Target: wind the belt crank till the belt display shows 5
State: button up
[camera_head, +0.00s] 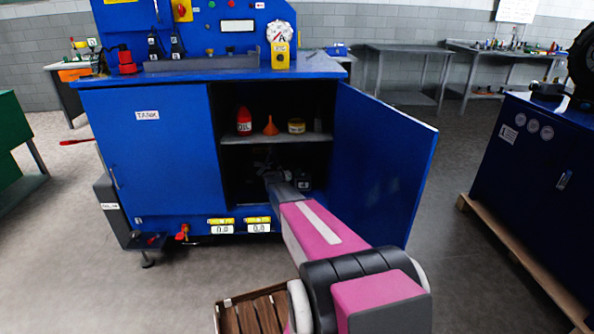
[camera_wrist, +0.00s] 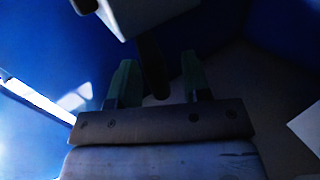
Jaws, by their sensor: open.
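My gripper (camera_head: 274,180) reaches into the lower compartment of the open blue cabinet; its tips are hard to make out there. In the wrist view my gripper (camera_wrist: 158,72) has its two fingers apart. A dark rod (camera_wrist: 153,66) lies between the fingers with gaps on both sides, below a pale grey block (camera_wrist: 150,12). It looks like a crank handle, but I cannot be sure. Two small displays, a left one (camera_head: 222,229) and a right one (camera_head: 258,228), sit on the cabinet's lower edge and both seem to read 0.0. Their yellow labels are too small to read.
The open cabinet door (camera_head: 378,160) stands right of my arm. A dark object (camera_head: 304,181) is close right of my gripper.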

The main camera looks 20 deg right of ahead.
jog(key=shift+w+d, duration=0.2)
jog(key=shift+d, duration=0.45)
grip_shut()
jog(key=shift+w+d+m+g+h, duration=0.1)
jog(key=shift+w+m+g+h, duration=0.2)
jog(key=shift+m+g, duration=0.5)
jog(key=shift+w+m+g+h, duration=0.1)
jog(key=shift+w+m+g, duration=0.35)
jog(key=shift+g, duration=0.55)
jog(key=m+g, duration=0.1)
jog(key=g, duration=0.1)
jog(key=shift+d+m+g, duration=0.1)
jog(key=shift+m+g, duration=0.15)
jog(key=shift+g, duration=0.05)
jog(key=shift+m+g, duration=0.4)
jog(key=shift+g, duration=0.2)
jog(key=shift+s, duration=0.1)
grip_release()
